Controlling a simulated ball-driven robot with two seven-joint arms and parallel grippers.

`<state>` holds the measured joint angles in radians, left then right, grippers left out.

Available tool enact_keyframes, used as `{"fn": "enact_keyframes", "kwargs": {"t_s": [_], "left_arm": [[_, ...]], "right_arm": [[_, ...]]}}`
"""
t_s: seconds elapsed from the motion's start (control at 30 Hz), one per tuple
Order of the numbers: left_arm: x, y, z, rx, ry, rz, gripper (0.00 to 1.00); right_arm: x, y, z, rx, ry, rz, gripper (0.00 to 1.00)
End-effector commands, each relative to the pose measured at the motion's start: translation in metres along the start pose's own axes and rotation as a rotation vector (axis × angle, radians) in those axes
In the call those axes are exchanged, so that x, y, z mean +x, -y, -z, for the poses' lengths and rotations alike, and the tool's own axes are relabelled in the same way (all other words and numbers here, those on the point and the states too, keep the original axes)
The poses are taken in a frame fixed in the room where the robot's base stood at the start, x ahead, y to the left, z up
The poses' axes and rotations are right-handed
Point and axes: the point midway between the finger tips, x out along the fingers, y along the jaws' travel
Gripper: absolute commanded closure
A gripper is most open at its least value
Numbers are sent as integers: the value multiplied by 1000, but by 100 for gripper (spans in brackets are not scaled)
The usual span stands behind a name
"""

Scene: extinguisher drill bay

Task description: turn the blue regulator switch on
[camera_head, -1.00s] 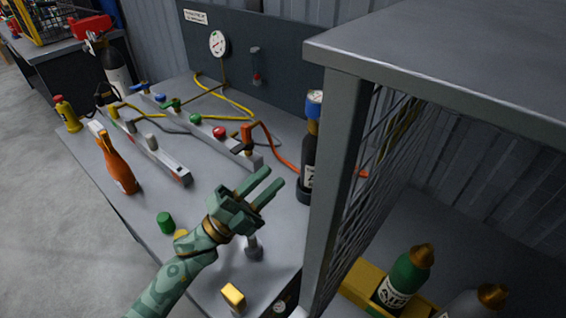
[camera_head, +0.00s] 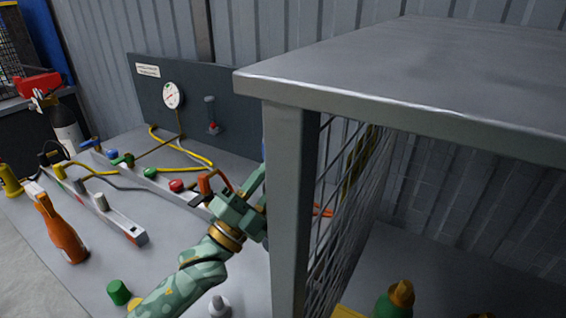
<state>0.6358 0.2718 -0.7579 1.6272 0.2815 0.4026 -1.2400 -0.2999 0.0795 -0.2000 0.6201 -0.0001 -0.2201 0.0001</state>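Several coloured knobs and handles sit on the manifold bars on the bench, including a blue knob (camera_head: 112,154) and a blue lever handle (camera_head: 90,143). I cannot tell which blue part is the regulator switch. A blue sliver (camera_head: 264,150) shows at the left edge of the cage post, where the dark bottle with a blue top is otherwise hidden. My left gripper (camera_head: 259,190) reaches up beside this post, its fingers apart and nothing seen between them. Its fingertips are partly hidden by the post. My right gripper is out of view.
A grey cage (camera_head: 290,200) with a mesh side and flat top (camera_head: 420,70) blocks the right. An orange bottle (camera_head: 62,232), green cap (camera_head: 118,292) and small grey-white piece (camera_head: 218,306) stand on the bench. A gauge panel (camera_head: 190,105) stands behind.

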Motion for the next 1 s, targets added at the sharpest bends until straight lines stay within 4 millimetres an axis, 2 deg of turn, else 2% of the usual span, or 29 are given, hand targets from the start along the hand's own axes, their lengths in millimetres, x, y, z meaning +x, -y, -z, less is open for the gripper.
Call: {"fn": "enact_keyframes", "kwargs": {"t_s": [0.1, 0.23, 0.6, 0.63, 0.7, 0.73, 0.9, 1.0], "left_arm": [[23, -1, 0, -1, -2, 1, 69], [38, -1, 0, 0, -1, 1, 69], [45, 0, 0, -1, 0, 0, 69], [45, 0, 0, -1, 0, 0, 75], [45, 0, 0, -1, 0, 0, 94], [45, 0, 0, -1, 0, 0, 100], [44, -1, 0, -3, 1, 4, 100], [42, -7, -2, -32, 3, 61, 100]], "right_arm": [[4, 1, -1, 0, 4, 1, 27], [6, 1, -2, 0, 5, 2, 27], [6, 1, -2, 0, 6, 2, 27], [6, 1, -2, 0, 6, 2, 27], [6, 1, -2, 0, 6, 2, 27], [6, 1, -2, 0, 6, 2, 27], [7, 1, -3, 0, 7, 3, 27], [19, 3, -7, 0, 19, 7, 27]]}}
